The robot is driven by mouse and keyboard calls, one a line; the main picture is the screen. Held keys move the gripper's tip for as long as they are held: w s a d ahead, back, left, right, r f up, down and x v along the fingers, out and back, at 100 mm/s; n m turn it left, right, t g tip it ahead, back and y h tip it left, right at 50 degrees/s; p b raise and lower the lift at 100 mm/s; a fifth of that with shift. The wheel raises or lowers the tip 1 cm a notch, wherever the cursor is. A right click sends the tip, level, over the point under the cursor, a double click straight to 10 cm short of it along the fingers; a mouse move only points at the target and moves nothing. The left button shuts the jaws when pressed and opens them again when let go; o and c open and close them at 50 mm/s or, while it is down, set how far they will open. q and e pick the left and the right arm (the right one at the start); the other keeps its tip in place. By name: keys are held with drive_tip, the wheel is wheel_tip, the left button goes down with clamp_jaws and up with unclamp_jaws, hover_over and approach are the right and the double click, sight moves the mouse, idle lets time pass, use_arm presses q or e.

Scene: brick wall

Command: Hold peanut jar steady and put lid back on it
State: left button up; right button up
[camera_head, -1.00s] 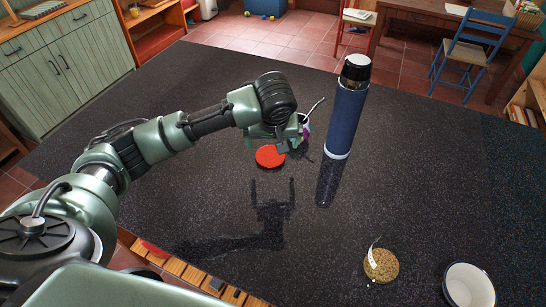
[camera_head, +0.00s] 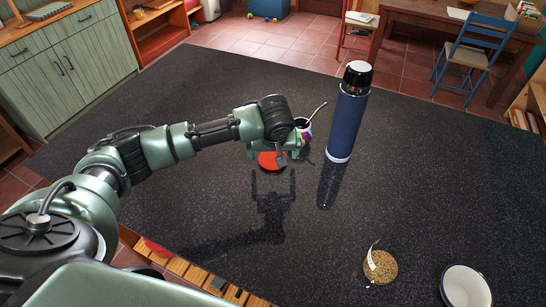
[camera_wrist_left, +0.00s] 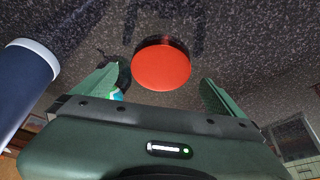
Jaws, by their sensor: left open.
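The round red lid (camera_head: 268,161) lies on the dark speckled table, partly covered by my gripper in the head view. It also shows in the left wrist view (camera_wrist_left: 161,67), between the open fingers and apart from them. My left gripper (camera_head: 273,155) is open and empty, close above the lid; its green fingers also show in the wrist view (camera_wrist_left: 161,80). The peanut jar (camera_head: 381,268), clear with tan contents and a whitish tag, stands uncovered near the front right, far from the gripper. My right gripper is out of view.
A tall blue bottle (camera_head: 347,120) stands right of my left gripper and also shows in the wrist view (camera_wrist_left: 22,92). A cup (camera_head: 303,128) with a spoon is just behind the gripper. The middle right of the table is clear.

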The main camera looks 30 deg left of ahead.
sight(273, 161)
use_arm(q)
drive_tip(key=shift+x, duration=1.45)
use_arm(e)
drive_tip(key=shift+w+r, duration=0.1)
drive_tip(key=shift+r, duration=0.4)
use_arm(q)
drive_tip(key=c, duration=1.3)
drive_tip(key=shift+c, duration=0.2)
drive_tip(key=shift+r, duration=0.15)
